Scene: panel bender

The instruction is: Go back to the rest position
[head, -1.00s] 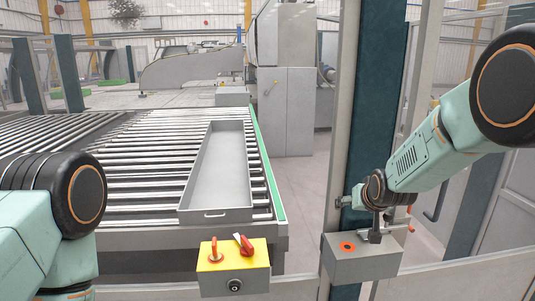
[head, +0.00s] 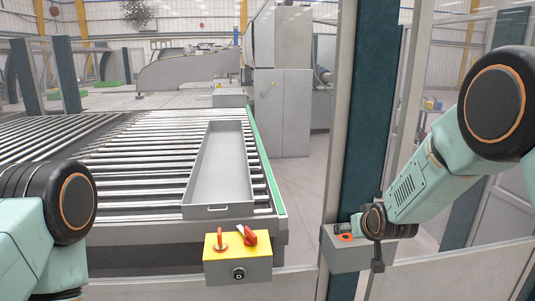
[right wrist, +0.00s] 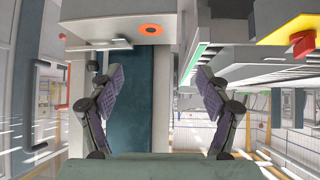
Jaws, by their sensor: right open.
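My right arm comes in from the right in the head view. Its gripper (head: 377,262) hangs by the right side of a grey control box (head: 345,258) with an orange ring on top; contact cannot be told there. In the right wrist view the right gripper (right wrist: 160,82) has its two fingers wide apart with nothing between them. The grey box (right wrist: 115,15) and its orange ring (right wrist: 151,28) show at the top of that view, beyond the fingers. My left arm shows at the lower left of the head view; its gripper is out of view.
A yellow-topped box (head: 238,245) with red switches stands at front centre. Behind it, a grey tray (head: 220,175) lies on the roller conveyor (head: 120,150). A dark teal post (head: 368,130) rises beside the grey box. A red handle (right wrist: 63,107) shows left in the wrist view.

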